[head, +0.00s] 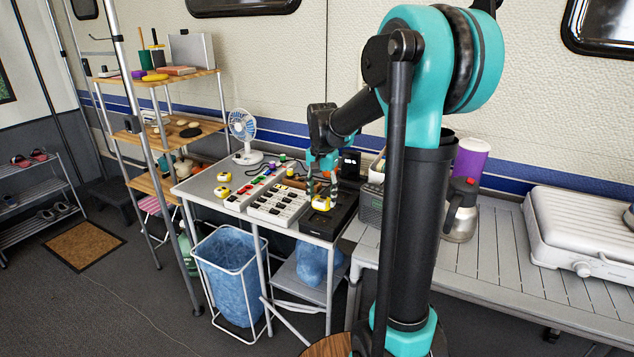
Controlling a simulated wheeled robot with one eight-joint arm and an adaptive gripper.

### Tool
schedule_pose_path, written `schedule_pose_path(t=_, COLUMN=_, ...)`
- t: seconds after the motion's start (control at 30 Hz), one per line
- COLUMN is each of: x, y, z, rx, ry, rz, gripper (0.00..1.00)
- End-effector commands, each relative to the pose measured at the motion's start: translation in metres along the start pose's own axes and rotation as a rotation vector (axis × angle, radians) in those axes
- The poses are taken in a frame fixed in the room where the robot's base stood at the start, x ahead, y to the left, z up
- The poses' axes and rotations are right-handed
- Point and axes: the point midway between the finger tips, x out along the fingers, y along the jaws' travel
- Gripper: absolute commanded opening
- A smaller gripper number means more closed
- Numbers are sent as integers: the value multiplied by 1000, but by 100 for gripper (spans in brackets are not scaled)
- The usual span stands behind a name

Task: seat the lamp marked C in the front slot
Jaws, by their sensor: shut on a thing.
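My gripper (322,192) reaches down over the grey table's right part, its fingers on either side of a small yellow and white lamp (321,204). It is shut on this lamp. The lamp is at or just above a black dock (340,222); I cannot tell whether it touches it. The lamp's letter is too small to read. The dock's slots are partly hidden by the lamp and gripper. Two similar yellow and white lamps, one farther back (224,176) and one nearer (221,191), stand on the table's left part.
A white organiser with dark compartments (277,206) and a white strip with coloured pieces (250,190) lie left of the dock. A white fan (243,135) stands behind. A dark grey box (370,205) stands close on the right. A blue-lined bin (230,270) is below.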

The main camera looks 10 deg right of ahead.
Motion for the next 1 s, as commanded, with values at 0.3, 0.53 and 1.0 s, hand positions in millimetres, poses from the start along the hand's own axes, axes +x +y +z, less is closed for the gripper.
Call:
schedule_pose_path(t=0.3, x=12, y=0, z=0, rx=0, ry=0, rz=0, gripper=27)
schedule_pose_path(t=0.53, x=29, y=0, z=0, rx=0, ry=0, rz=0, gripper=27)
schedule_pose_path(t=1.0, x=40, y=0, z=0, rx=0, ry=0, rz=0, gripper=27)
